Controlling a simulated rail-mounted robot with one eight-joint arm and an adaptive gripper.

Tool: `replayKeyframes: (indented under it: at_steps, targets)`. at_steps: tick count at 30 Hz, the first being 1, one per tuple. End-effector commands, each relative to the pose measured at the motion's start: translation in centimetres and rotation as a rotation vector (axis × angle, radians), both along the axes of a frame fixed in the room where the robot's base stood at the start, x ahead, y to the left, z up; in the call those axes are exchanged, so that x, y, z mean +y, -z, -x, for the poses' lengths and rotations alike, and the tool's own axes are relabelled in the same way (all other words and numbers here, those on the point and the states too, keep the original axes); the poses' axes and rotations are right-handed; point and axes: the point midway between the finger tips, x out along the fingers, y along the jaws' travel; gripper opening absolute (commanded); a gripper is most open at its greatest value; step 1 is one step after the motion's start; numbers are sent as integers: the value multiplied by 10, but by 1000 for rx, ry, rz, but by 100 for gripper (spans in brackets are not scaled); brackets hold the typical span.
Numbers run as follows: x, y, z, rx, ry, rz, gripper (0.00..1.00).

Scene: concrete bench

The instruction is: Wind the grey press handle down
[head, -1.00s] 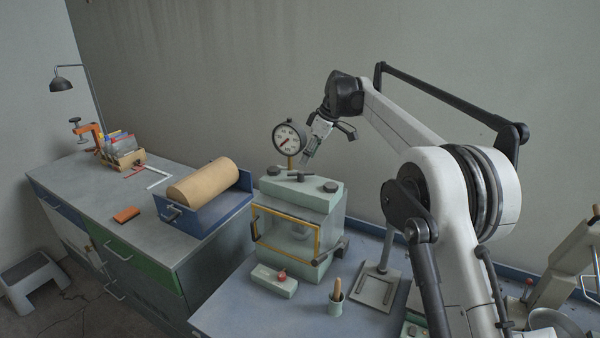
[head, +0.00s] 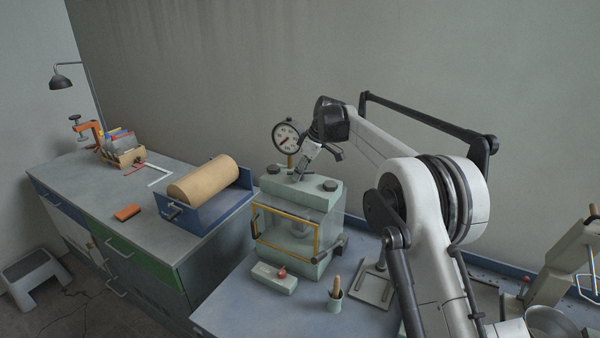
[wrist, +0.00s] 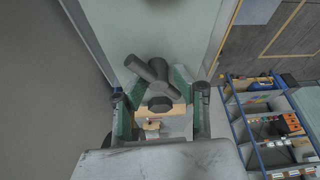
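The press (head: 298,200) is a pale green box on the blue-grey bench, with a clear front framed in yellow. Its dark grey handle (wrist: 155,77), a bar on a round hub, shows from above in the wrist view. In the head view the handle is small and partly hidden by my gripper (head: 300,176), which points down over the press top. In the wrist view my gripper (wrist: 160,98) is open, with its fingers apart to the left and right of the hub. I cannot tell whether either finger touches the handle.
A round dial gauge (head: 287,137) stands close behind my gripper. Black knobs (head: 330,185) sit on the press top. A tan roller (head: 203,178) lies in a blue tray at left.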

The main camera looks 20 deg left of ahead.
Motion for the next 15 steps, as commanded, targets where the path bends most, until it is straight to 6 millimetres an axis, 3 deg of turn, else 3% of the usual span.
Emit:
replayKeyframes:
  at_steps: [1, 6, 15]
  targets:
    - [0, 0, 0, 0, 0, 0, 19]
    - [0, 0, 0, 1, 0, 0, 0]
    - [1, 2, 1, 2, 67, 1, 0]
